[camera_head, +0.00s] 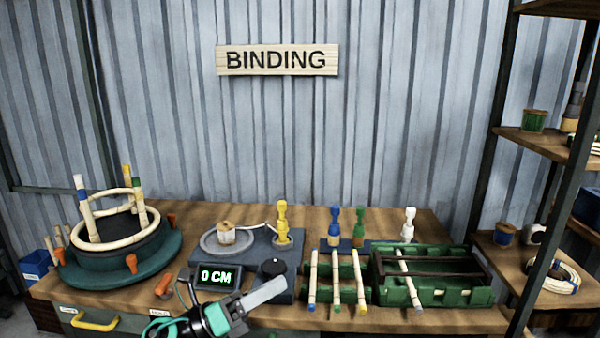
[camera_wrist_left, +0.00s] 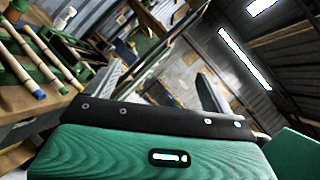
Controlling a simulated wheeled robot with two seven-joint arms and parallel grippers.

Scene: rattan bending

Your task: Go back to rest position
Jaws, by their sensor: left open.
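My left gripper (camera_head: 262,297) is at the front edge of the wooden workbench (camera_head: 130,296) in the head view, in front of the device with the "0 CM" display (camera_head: 217,276). In the left wrist view its two fingers (camera_wrist_left: 160,90) stand wide apart with nothing between them. The gripper is apart from the rattan poles (camera_head: 337,280), which lie on the green rack to its right. My right gripper is not in view.
A round green jig with a rattan frame (camera_head: 118,240) stands at the left of the bench. A green crate (camera_head: 430,280) stands at the right. Yellow, blue, green and white figures (camera_head: 283,222) stand behind. A shelf unit (camera_head: 545,150) is at the far right.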

